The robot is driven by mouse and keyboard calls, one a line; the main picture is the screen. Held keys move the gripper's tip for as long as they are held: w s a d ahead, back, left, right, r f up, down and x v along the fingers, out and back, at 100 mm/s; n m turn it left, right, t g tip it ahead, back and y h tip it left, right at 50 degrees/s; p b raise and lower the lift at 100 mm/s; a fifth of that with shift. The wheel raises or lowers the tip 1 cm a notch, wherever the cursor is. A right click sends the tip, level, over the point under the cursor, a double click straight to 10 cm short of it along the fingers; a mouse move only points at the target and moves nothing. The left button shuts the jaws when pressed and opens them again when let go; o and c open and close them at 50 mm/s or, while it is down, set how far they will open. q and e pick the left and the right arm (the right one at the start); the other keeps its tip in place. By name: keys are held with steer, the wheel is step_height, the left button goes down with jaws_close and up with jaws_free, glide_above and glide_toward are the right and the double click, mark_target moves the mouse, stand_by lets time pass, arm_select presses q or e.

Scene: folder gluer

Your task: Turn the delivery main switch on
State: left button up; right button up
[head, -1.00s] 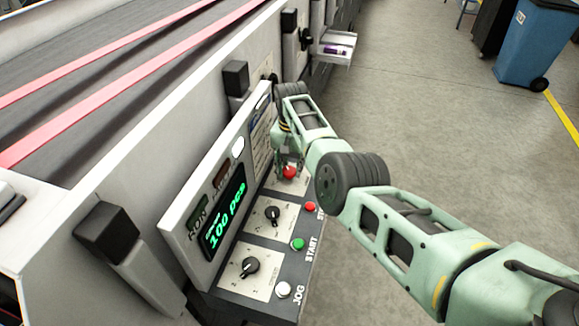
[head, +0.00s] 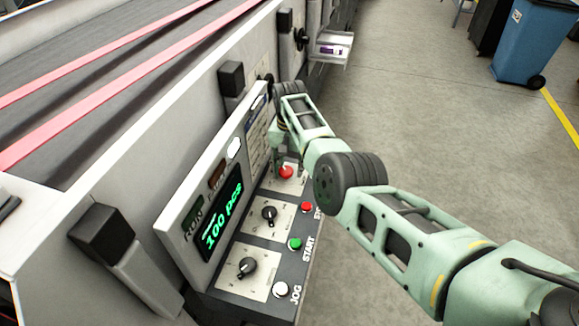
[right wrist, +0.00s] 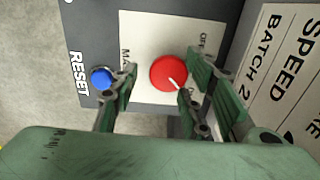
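The main switch, a red round knob (right wrist: 168,73) on a white plate, sits at the far end of the control panel; it also shows in the head view (head: 286,172). Lettering starting "MA" and "OFF" is partly readable around it. Its white pointer mark slants to the lower right in the right wrist view, towards lettering covered by a finger. My right gripper (right wrist: 163,83) is open, with one green finger on each side of the knob and gaps visible. In the head view my right gripper (head: 281,150) is mostly hidden by its own arm. My left gripper is not in view.
The panel (head: 237,303) also carries two black selectors, a green start button (head: 295,244), a red stop button (head: 307,207) and a white jog button (head: 281,290). A blue reset button (right wrist: 102,78) is beside the left finger. The upright display (head: 222,219) borders the panel.

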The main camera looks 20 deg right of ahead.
mark_target(289, 170)
step_height(289, 170, up, 12)
stand_by(0.4)
steer(key=shift+f, duration=0.1)
